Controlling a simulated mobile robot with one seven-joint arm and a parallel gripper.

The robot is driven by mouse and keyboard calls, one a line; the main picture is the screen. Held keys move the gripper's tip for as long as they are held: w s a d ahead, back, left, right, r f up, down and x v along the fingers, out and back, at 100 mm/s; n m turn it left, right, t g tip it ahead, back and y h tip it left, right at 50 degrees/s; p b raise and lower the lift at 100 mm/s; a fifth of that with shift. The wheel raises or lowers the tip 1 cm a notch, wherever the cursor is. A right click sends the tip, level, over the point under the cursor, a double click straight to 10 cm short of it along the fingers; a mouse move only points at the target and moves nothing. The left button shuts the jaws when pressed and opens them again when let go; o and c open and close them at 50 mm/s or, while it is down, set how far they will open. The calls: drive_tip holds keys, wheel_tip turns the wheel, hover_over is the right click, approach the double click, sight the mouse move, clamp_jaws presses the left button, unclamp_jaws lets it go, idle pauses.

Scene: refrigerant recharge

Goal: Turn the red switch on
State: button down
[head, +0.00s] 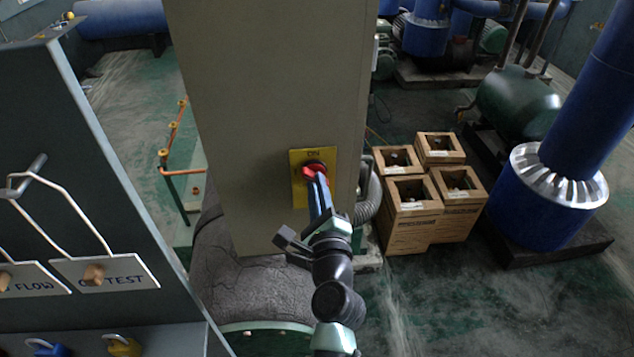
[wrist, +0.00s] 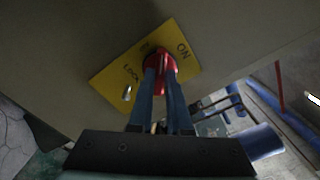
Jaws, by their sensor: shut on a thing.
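The red switch (head: 313,170) is a red rotary knob on a yellow plate (head: 299,190) fixed to a beige cabinet face. "ON" is printed at the top of the plate in the head view. In the wrist view, the red switch (wrist: 160,60) sits near the middle of the yellow plate (wrist: 118,78), with "ON" and "LOCK" lettering beside it. My gripper (head: 318,178) reaches up from below. Its two blue fingers (wrist: 160,78) are shut on the red switch and hide part of it. The exact angle of the knob is hard to tell.
The beige cabinet (head: 240,110) stands in the middle. Open wooden boxes (head: 408,222) stand on the floor to its right. A grey panel (head: 70,200) with hanging tags is at the left. A blue pipe (head: 550,195) stands at the right.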

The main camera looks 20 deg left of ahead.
drive_tip(key=shift+f+m, duration=0.25)
drive_tip(key=shift+m, duration=0.25)
drive_tip(key=shift+s+m+p, duration=0.1)
drive_tip(key=shift+m+p, duration=1.1)
drive_tip(key=shift+m, duration=1.1)
